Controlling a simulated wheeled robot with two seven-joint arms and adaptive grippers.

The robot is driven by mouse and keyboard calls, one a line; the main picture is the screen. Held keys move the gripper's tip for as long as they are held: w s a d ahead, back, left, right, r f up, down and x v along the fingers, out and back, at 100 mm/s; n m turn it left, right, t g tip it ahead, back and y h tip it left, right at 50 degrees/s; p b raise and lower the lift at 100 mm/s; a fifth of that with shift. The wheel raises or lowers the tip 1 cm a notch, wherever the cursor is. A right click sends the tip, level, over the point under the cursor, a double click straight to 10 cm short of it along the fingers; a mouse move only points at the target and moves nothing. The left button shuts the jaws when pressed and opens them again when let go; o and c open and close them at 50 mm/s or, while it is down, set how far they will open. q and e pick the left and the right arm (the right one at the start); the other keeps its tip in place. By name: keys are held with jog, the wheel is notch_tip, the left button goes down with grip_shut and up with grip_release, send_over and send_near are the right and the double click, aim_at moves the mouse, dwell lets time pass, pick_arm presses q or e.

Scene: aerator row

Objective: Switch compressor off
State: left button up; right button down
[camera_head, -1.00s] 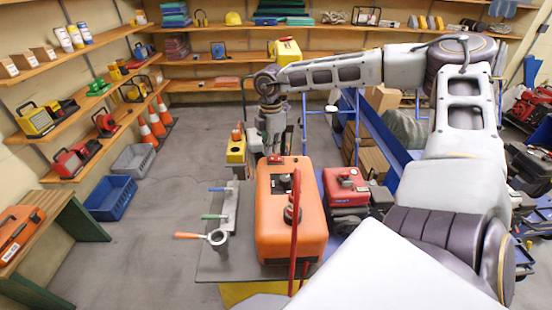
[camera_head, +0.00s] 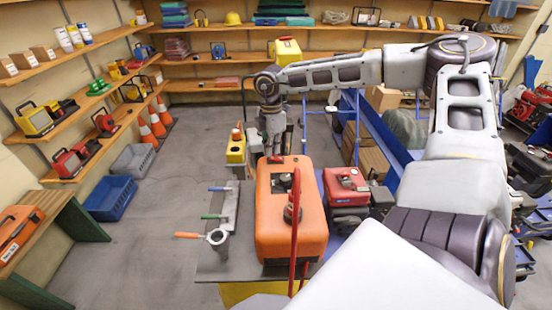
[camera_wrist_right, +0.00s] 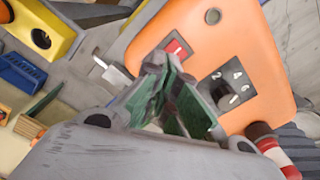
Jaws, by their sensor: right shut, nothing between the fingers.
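The orange machine (camera_head: 290,225), which looks like the compressor, stands on a grey-topped bench in the head view. In the right wrist view its orange face (camera_wrist_right: 255,30) carries a red rocker switch (camera_wrist_right: 177,47) with a white mark, and a numbered dial (camera_wrist_right: 231,88). My right gripper (camera_head: 275,150) is at the machine's far end. In the right wrist view my right gripper (camera_wrist_right: 157,62) is shut and empty, its tips just beside the red switch; I cannot tell whether they touch it. My left gripper is out of view.
A pipe with blue, green and orange handles (camera_head: 217,236) lies left of the machine. A red machine (camera_head: 346,188) stands close on its right. A red upright bar (camera_head: 294,235) crosses in front.

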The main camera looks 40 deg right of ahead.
aim_at(272, 158)
jog(key=shift+s+f+b, duration=0.1)
jog(key=shift+f+b, duration=0.9)
dwell(1.4)
jog(key=shift+r, duration=0.1)
jog(key=shift+r, duration=0.55)
jog(key=shift+r+p, duration=0.9)
jog(key=shift+r, duration=1.95)
